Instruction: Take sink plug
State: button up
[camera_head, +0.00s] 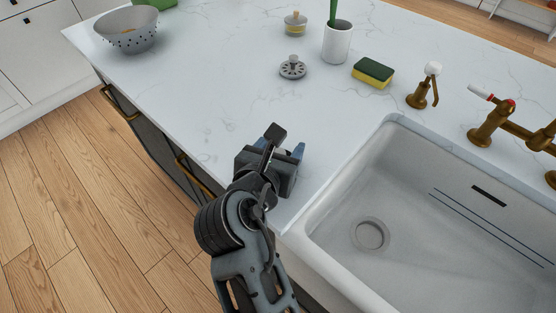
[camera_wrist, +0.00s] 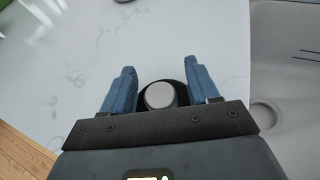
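A round dark piece with a pale grey disc on top (camera_wrist: 160,95) lies between my fingers in the wrist view; it may be the sink plug. My gripper (camera_wrist: 160,88) is open around it, with a gap at both blue fingers. A grey slotted metal disc with a knob (camera_head: 292,68) lies farther back on the counter, apart from my gripper. It also looks like a sink plug or strainer.
A sponge (camera_head: 373,73), white cup (camera_head: 337,42), small lidded jar (camera_head: 295,23) and colander (camera_head: 127,30) stand on the white counter (camera_head: 200,85). A brass soap dispenser (camera_head: 424,87) and faucet (camera_head: 490,125) stand behind the sink (camera_head: 420,230).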

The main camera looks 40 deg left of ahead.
jog(key=c, duration=1)
